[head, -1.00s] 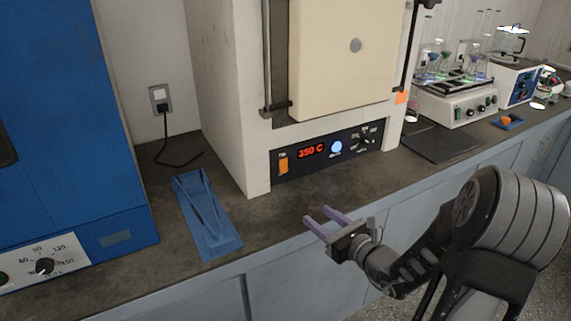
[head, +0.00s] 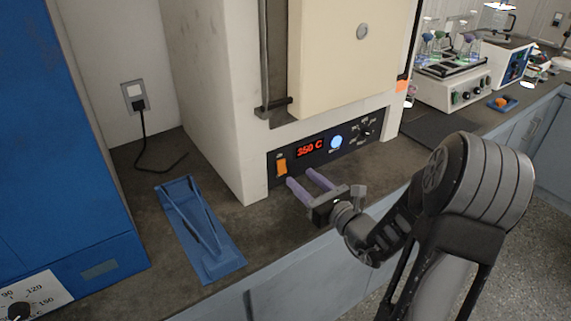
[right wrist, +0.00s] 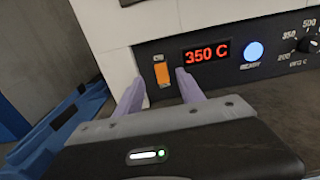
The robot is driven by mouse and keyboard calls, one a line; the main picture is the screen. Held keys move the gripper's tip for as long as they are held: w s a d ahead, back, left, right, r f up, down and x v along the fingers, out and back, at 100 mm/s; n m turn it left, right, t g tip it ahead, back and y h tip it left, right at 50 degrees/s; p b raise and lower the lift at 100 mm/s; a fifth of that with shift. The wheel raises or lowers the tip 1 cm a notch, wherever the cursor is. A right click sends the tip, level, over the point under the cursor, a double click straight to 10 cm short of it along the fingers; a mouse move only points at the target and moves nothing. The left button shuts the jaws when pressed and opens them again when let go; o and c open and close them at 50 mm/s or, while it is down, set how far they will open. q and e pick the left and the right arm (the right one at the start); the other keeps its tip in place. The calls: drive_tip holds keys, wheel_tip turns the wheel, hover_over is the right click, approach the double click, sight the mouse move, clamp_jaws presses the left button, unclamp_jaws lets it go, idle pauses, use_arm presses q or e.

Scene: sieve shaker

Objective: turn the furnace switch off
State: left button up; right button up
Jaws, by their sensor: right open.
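The white furnace (head: 225,110) stands on the dark counter with its cream door shut. Its black control panel (head: 376,146) carries an orange rocker switch (head: 281,167) at the left end, lit. The red display (head: 310,149) reads 350 C, with a lit blue lamp (head: 336,142) and a dial (head: 366,132) to its right. My right gripper (head: 303,178) is open and empty, close in front of the panel near the switch. In the right wrist view the switch (right wrist: 161,73) shows between the two finger tips. Whether a finger touches the panel I cannot tell. My left gripper is not in view.
Blue tongs on a blue tray (head: 222,270) lie on the counter left of the furnace. A blue oven (head: 70,150) stands at far left. A shaker with flasks (head: 452,85) stands at back right. A dark mat (head: 440,125) lies right of the furnace.

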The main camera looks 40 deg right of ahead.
sight(282, 161)
drive_tip(key=w, duration=0.7)
drive_tip(key=shift+w+p, duration=0.4)
drive_tip(key=shift+c, duration=0.4)
clamp_jaws()
